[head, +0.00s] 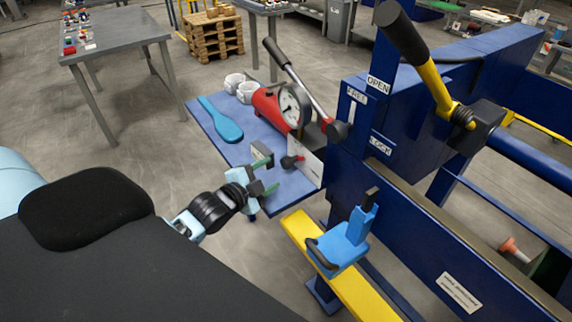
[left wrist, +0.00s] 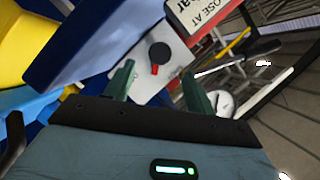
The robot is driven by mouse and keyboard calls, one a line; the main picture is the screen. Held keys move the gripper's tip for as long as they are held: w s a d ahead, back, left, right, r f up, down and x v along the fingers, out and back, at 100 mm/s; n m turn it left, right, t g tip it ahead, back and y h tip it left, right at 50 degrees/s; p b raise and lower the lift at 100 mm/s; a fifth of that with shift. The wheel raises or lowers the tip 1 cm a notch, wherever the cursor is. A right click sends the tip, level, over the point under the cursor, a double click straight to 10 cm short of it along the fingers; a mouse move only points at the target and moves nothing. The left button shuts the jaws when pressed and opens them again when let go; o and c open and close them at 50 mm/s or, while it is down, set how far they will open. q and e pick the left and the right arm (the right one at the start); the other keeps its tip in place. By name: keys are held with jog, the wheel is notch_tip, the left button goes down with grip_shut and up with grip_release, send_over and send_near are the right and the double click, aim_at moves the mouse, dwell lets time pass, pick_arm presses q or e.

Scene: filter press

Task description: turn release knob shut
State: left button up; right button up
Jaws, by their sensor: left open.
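The release knob (head: 290,162) is a small black and red knob on a pale plate (head: 312,165) at the right end of the blue shelf. In the left wrist view the knob (left wrist: 160,53) is round and black with a red pointer toward the bottom of the picture. My left gripper (head: 268,175) is open, its two green fingers pointing at the knob. In the left wrist view the knob lies beyond and between the fingertips (left wrist: 157,80), apparently apart from them, with nothing held. My right gripper is not in view.
A red pump with a gauge (head: 293,105) and long lever (head: 300,78) stands behind the knob on the blue shelf (head: 215,138). A blue press frame (head: 345,170) rises close at the right. A yellow bar (head: 305,235) and blue holder (head: 340,248) lie in front.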

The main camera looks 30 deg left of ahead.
aim_at(284, 164)
pick_arm(q)
jog(key=shift+x, duration=3.6)
jog(key=c, duration=0.9)
